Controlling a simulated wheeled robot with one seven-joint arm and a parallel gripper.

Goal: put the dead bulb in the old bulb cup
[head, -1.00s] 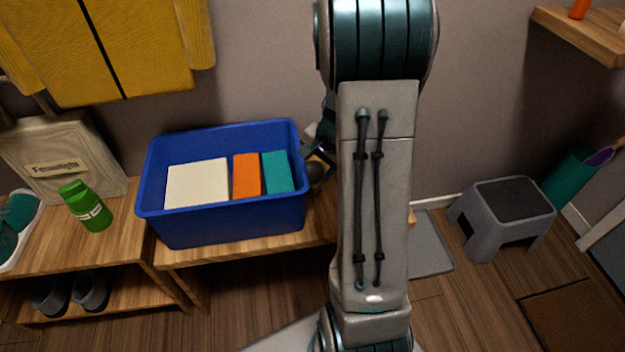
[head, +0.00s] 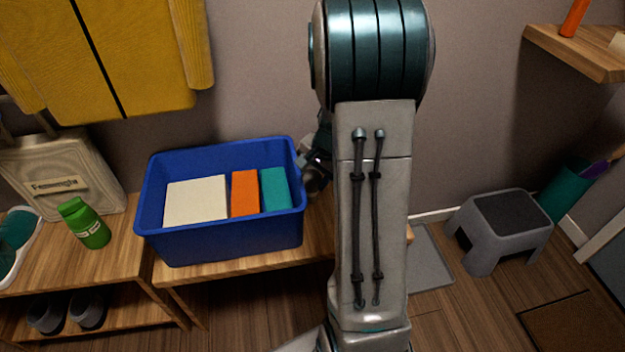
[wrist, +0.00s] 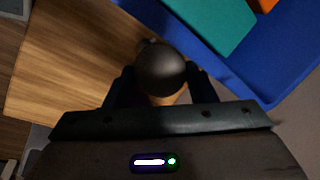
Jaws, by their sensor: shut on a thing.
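The dead bulb appears in the wrist view as a dark, smoky round globe (wrist: 160,70) with a tan part just below it. My gripper (wrist: 160,80) is shut on it, one dark finger on each side, above or near the wooden bench top. In the head view my gripper (head: 314,172) is close to the right side of the blue bin, partly hidden behind my arm. I cannot make out the old bulb cup in either view. Whether the bulb touches the bench is unclear.
The blue bin (head: 220,245) holds white, orange and teal blocks and stands on the wooden bench (head: 240,267), close beside my gripper. A green bottle (head: 86,224) is on the left bench. A grey step stool (head: 500,245) stands right. A wall shelf (head: 575,50) is upper right.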

